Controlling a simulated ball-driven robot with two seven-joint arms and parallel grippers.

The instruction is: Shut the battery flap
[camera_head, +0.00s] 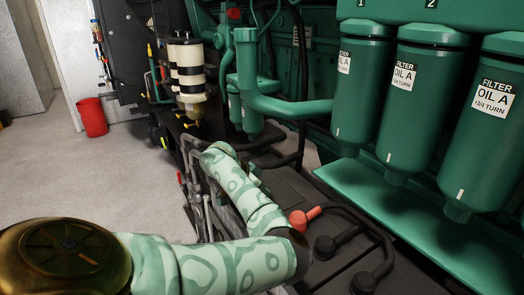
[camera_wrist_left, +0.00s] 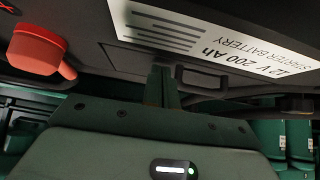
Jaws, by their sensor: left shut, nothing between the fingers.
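A black battery with a white label reading "12V 200 Ah starter battery" (camera_wrist_left: 215,38) fills the upper part of the left wrist view, the print upside down. A red terminal cap (camera_wrist_left: 38,50) sits at its left; a red cap (camera_head: 299,219) also shows in the head view beside my left arm, near black caps (camera_head: 324,247). My left gripper (camera_wrist_left: 160,88) is shut and empty, its fingertips close to the battery's labelled side, just left of a black handle-like loop (camera_wrist_left: 200,78). I cannot tell whether they touch. My sleeved left arm hides its fingers in the head view. I cannot clearly pick out the battery flap.
Green oil filters (camera_head: 428,92) hang at the right above a green ledge (camera_head: 400,205). A green pipe (camera_head: 285,107) runs behind my arm. Grey pipes (camera_head: 198,190) stand at its left. A red bin (camera_head: 92,117) stands on open floor at the left.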

